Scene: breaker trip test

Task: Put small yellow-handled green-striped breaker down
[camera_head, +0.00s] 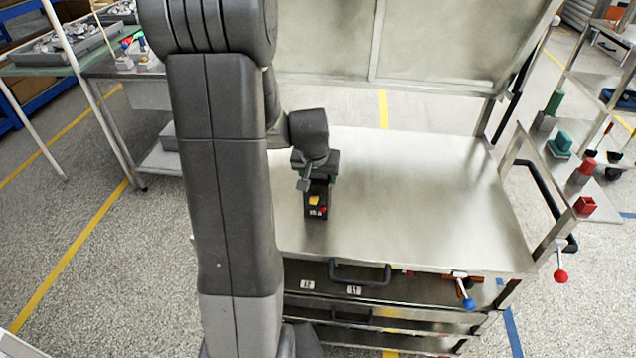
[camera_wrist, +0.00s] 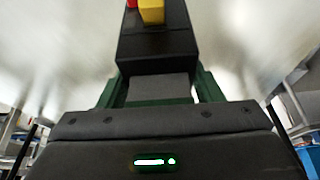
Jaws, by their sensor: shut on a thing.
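The small breaker (camera_head: 316,205) is a black block with a yellow handle and a red part on its face. It stands upright at or just above the metal tabletop (camera_head: 420,200), near its front left part; I cannot tell whether it touches. My gripper (camera_head: 317,180) is around its upper end, shut on it. In the wrist view the breaker (camera_wrist: 155,48) extends out from between the green-edged fingers of my gripper (camera_wrist: 152,88), with its yellow handle at the top edge. No green stripe is clear in either view.
Most of the metal tabletop is clear to the right. A drawer handle (camera_head: 360,273) is below its front edge. A shelf rack at the right holds red (camera_head: 585,206) and green (camera_head: 559,145) pieces. A cluttered table (camera_head: 75,68) stands at the back left.

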